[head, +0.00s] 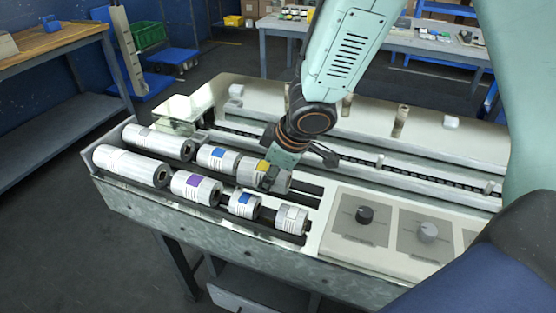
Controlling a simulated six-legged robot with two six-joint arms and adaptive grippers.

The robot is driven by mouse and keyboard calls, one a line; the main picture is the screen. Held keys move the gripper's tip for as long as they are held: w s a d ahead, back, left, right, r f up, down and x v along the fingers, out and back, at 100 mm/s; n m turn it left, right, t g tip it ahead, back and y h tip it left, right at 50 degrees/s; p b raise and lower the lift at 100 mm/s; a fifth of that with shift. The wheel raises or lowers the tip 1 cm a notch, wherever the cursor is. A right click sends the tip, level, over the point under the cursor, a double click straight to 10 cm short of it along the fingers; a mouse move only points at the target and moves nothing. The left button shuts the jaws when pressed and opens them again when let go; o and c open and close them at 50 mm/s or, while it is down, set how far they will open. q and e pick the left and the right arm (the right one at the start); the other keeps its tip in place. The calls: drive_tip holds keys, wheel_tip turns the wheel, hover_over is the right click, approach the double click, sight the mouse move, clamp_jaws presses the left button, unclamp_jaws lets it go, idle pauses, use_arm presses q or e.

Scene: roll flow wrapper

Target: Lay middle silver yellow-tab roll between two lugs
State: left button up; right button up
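The silver roll with the yellow tab (250,171) lies in the back row of the trough, at the right end of that row. My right gripper (270,178) is down at this roll from above, at its right part. The fingers are small and partly hidden, so I cannot tell whether they are closed on it. The chain channel (350,159) runs behind the rolls, with small upright lugs such as one near the middle (380,161) and one at the right (488,187). My arm hides part of the channel. My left gripper is out of view.
A blue-tab roll (217,158) and a long white roll (158,142) share the back row. A knob panel (390,262) is at right.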

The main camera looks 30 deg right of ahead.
drive_tip(key=s+a+r+p, duration=0.3)
drive_tip(key=s+r+p, duration=0.1)
drive_tip(key=s+r, duration=0.2)
drive_tip(key=shift+s+a+r+n, duration=0.25)
drive_tip(key=shift+s+n, duration=0.15)
drive_tip(key=shift+s, duration=0.2)
drive_tip(key=shift+s+d, duration=0.15)
